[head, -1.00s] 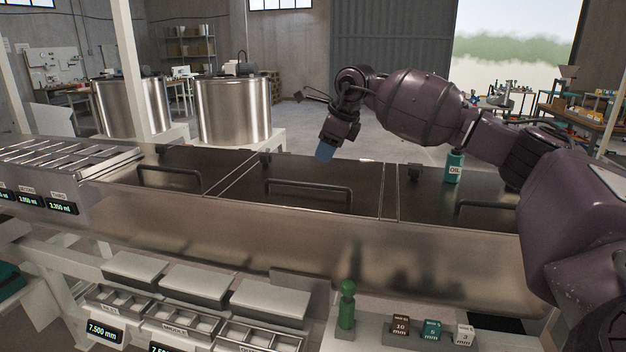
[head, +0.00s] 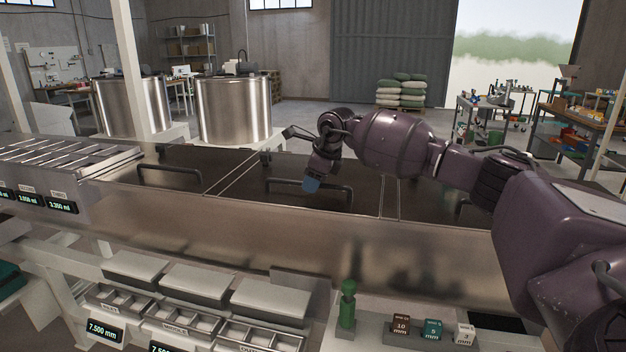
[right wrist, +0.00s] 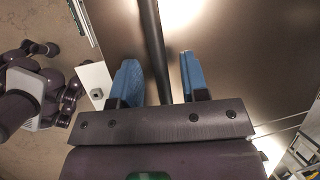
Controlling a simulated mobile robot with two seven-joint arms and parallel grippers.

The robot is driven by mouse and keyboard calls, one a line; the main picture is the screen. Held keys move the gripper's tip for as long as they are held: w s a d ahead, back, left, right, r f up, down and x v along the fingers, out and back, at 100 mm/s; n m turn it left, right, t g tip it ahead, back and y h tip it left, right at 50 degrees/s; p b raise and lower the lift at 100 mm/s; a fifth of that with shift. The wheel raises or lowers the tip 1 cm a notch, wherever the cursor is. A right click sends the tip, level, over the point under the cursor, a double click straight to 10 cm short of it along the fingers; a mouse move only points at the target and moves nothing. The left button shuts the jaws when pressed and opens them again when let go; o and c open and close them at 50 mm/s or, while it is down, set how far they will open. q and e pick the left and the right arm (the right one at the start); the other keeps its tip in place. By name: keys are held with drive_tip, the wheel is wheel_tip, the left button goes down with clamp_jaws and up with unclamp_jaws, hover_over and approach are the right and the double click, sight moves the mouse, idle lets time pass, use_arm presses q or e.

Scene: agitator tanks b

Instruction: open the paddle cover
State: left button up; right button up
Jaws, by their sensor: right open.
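Three dark flat covers with bar handles lie shut in a row on the long metal trough; I cannot read which is named the paddle cover. My right gripper (head: 311,185) is at the handle (head: 338,188) of the middle cover (head: 235,194), pointing down. In the right wrist view the dark handle bar (right wrist: 151,45) runs between the two blue fingertips of my open gripper (right wrist: 160,78), with gaps on both sides. The left cover (head: 150,160) has its own handle (head: 168,170). The right cover is largely hidden by my right arm. My left gripper is not in view.
The trough's front wall (head: 250,235) faces me. Below it are lidded bins (head: 200,285), a green peg-like figure (head: 347,305) and small labelled blocks (head: 433,328). Two steel tanks (head: 234,110) stand behind. Stacked sacks (head: 400,92) are at the back.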

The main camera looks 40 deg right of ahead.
clamp_jaws()
idle(0.3)
